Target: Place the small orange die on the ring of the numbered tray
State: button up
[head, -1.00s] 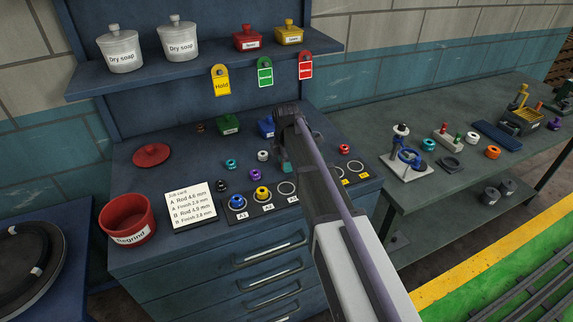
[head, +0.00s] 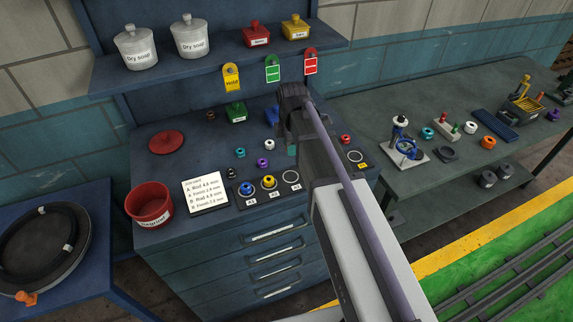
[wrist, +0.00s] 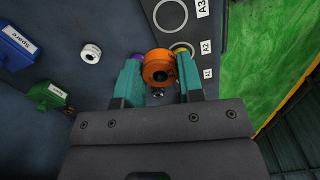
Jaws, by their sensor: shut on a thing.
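The small orange die (wrist: 158,68), a ring shape with a dark central hole, is between the teal fingers of my gripper (wrist: 160,80) in the wrist view. My gripper is shut on it. In the head view my arm hides the die, and only a bit of a teal finger (head: 292,150) shows. The dark numbered tray (head: 243,203) lies along the bench front, also at the top of the wrist view (wrist: 217,28). A blue die (head: 246,188) sits at A1 and a yellow die (head: 269,181) at A2. The A3 ring (head: 291,177) looks empty. My arm hides part of the tray.
Purple (head: 262,163), teal (head: 240,153) and white (head: 269,145) dies stand behind the tray. A job card (head: 205,196) and a red pot (head: 149,204) are left. A green box (head: 236,112) is farther back. Another orange die (head: 488,142) is on the right-hand bench.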

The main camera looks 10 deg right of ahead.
aim_at(291, 177)
jog(key=shift+m, duration=0.3)
jog(key=f+b, duration=0.3)
jog(key=s+f+b, duration=0.1)
jog(key=f+b, duration=0.6)
jog(key=shift+s+a+f+b, duration=0.2)
jog(key=shift+s+f+b, duration=0.05)
jog(key=shift+f+b, duration=0.05)
jog(key=shift+r, duration=0.3)
jog(key=shift+f, duration=0.15)
jog(key=o, duration=1)
